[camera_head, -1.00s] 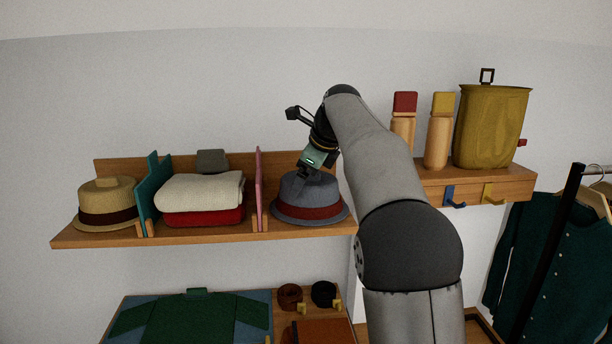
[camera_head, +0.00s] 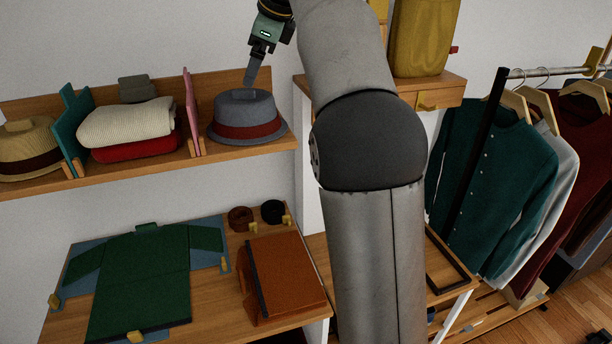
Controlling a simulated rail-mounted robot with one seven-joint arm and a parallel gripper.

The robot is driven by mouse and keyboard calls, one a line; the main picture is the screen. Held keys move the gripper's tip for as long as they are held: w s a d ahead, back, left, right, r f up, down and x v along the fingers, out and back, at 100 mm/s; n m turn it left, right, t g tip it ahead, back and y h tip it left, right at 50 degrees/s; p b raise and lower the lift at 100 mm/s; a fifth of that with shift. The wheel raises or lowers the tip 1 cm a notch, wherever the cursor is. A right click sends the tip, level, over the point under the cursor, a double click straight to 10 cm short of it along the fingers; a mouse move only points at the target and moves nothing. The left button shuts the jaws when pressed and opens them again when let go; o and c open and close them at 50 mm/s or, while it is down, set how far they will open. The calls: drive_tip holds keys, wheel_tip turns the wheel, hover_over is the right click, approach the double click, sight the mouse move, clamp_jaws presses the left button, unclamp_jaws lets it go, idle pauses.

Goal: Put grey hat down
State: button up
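The grey hat (camera_head: 246,112) has a dark red band and a small grey tab on its crown. It sits upright at the right end of the wooden wall shelf (camera_head: 140,172), its brim appearing to rest on the board. My gripper (camera_head: 250,77) points down just above the crown, its fingertips at or just over the tab. I see the fingers nearly edge-on, so I cannot tell whether they are apart, or whether they touch the tab.
Left of the hat stand a pink divider (camera_head: 191,112), folded white and red knits (camera_head: 127,124), a teal divider (camera_head: 72,130) and a straw hat (camera_head: 28,150). Clothes hang at right.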

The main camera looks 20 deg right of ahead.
drive_tip(key=s+a+f+n+g+h, duration=0.1)
drive_tip(key=s+f+n+g, duration=0.1)
drive_tip(key=s+f+n, duration=0.9)
drive_tip(key=s+a+f+n+g+h, duration=0.1)
drive_tip(key=s+f+n+h, duration=0.1)
drive_tip(key=s+f+n, duration=0.9)
drive_tip(key=s+f, duration=0.9)
drive_tip(key=s, duration=0.4)
drive_tip(key=shift+s+f+n+g, duration=0.2)
drive_tip(key=shift+n+g, duration=0.2)
drive_tip(key=shift+a, duration=0.1)
wheel_tip(320, 180, down, 4)
drive_tip(key=b, duration=0.3)
